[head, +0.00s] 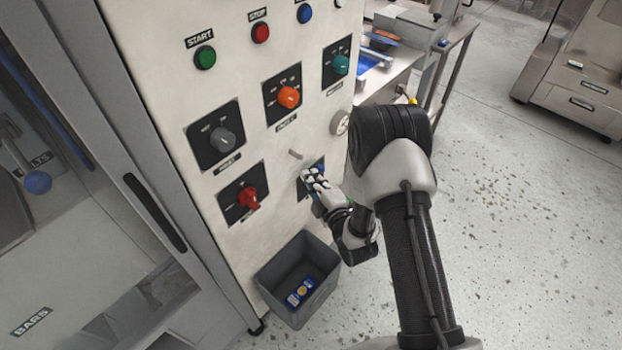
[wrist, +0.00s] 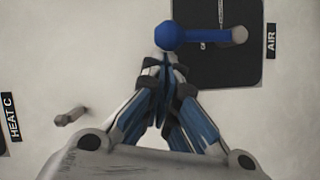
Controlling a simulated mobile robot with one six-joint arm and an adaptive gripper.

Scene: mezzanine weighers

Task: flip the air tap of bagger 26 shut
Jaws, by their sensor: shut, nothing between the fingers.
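The air tap (wrist: 205,36) is a lever with a blue ball knob on a black plate (wrist: 215,70), beside a label reading AIR (wrist: 271,41). In the wrist view the lever points left from its pivot, away from the label. My gripper (wrist: 163,66) is shut and empty, its fingertips just below the blue knob in that view. I cannot tell whether they touch it. In the head view my gripper (head: 314,181) is at the lower right of the control panel and hides most of the tap's plate. No bagger number is readable.
A small peg (head: 296,154) sticks out of the panel near my gripper. A grey bin (head: 265,281) with small packets stands below. Floor to the right is clear.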

